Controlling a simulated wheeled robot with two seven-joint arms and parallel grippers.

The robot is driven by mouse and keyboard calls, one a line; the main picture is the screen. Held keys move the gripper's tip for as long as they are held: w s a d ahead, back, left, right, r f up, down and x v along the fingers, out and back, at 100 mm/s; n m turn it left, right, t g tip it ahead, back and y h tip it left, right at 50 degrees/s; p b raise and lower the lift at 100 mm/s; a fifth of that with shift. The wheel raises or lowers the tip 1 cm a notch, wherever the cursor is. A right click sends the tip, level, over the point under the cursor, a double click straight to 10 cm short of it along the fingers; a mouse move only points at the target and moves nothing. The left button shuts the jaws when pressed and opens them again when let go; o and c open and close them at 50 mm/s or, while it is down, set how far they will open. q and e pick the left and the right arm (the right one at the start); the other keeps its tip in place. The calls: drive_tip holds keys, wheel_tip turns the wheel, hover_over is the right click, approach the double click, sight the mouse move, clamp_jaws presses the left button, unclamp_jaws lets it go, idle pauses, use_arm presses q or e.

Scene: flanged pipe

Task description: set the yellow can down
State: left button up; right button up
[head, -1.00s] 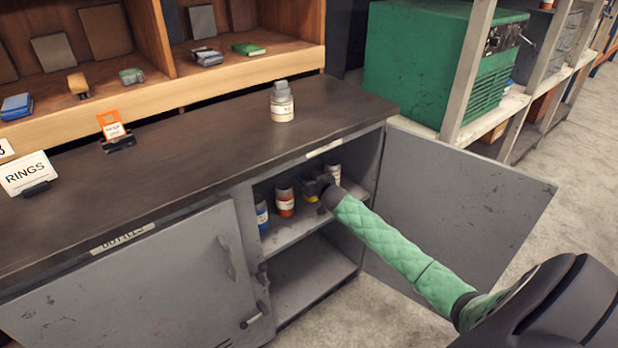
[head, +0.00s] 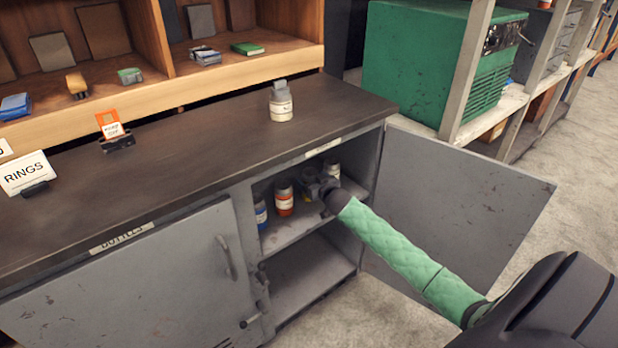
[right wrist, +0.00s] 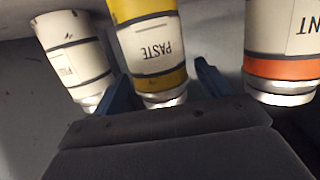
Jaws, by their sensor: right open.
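The yellow can (right wrist: 148,40), with a white label reading PASTE, is between the two blue fingers of my right gripper (right wrist: 165,86) in the right wrist view. The fingers are spread, with the can between them. In the head view my right gripper (head: 318,188) reaches into the open cupboard, at the upper shelf (head: 285,236). There the gripper mostly hides the yellow can, which appears to stand on the shelf. My left gripper is not in view.
An orange-banded can (head: 284,199) and a blue can (head: 261,214) stand left of the gripper; a white can (head: 332,169) stands behind it, close to one finger in the wrist view. The open door (head: 460,205) is at the right. A bottle (head: 281,102) stands on the countertop.

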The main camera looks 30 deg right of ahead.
drive_tip(key=v, duration=0.9)
idle(0.5)
